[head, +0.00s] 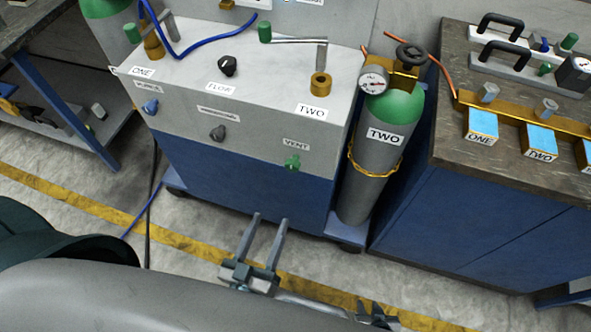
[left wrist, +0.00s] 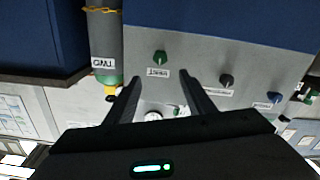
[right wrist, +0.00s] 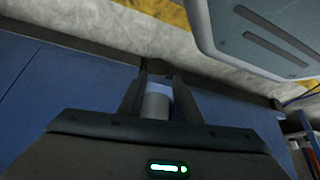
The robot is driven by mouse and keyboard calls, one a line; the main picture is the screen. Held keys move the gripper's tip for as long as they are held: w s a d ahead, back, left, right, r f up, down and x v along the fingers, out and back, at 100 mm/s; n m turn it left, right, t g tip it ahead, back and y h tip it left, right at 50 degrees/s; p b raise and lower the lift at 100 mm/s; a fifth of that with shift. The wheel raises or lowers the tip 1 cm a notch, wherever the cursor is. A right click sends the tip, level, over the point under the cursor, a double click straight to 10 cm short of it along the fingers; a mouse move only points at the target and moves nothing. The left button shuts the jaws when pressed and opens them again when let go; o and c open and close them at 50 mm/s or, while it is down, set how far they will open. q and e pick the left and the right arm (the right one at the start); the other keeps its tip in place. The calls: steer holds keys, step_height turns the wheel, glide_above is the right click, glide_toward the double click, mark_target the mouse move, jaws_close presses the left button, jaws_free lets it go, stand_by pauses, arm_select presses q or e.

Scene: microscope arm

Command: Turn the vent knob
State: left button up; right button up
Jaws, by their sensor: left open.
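The green vent knob (head: 292,162) sits on the grey front panel of the cart, under a "VENT" label (head: 296,145). It also shows in the left wrist view (left wrist: 160,58), turned upside down. My left gripper (head: 271,218) is open and empty, below and in front of the vent knob and apart from it. In the left wrist view its fingertips (left wrist: 160,76) frame the area beside the knob. My right gripper (head: 377,316) is low at the bottom edge of the head view. In the right wrist view its fingers (right wrist: 158,78) stand apart, with a pale cylindrical shape visible between them.
The panel also has a grey knob (head: 217,133) and a blue knob (head: 150,106). Gas cylinder TWO (head: 366,165) stands right of the cart, beside a workbench (head: 470,190). A black flow knob (head: 228,66) is on top. Open floor lies before the cart.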

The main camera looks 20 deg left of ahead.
steer(key=shift+a, duration=0.25)
arm_select(q)
steer(key=shift+w, duration=0.15)
steer(key=p, duration=0.2)
glide_toward(291, 169)
steer(key=w, duration=0.4)
steer(key=shift+w, duration=0.35)
steer(key=shift+w+d+f+p, duration=0.1)
steer(key=shift+w+p, duration=0.05)
steer(key=shift+w, duration=1.2)
steer(key=shift+w+d+p, duration=0.1)
steer(key=shift+w+p, duration=0.05)
steer(key=shift+w, duration=1.2)
arm_select(e)
steer(key=shift+s+a+r+t, duration=0.3)
steer(key=shift+r+t, duration=0.2)
steer(key=shift+r, duration=0.05)
arm_select(q)
steer(key=c, duration=1.1)
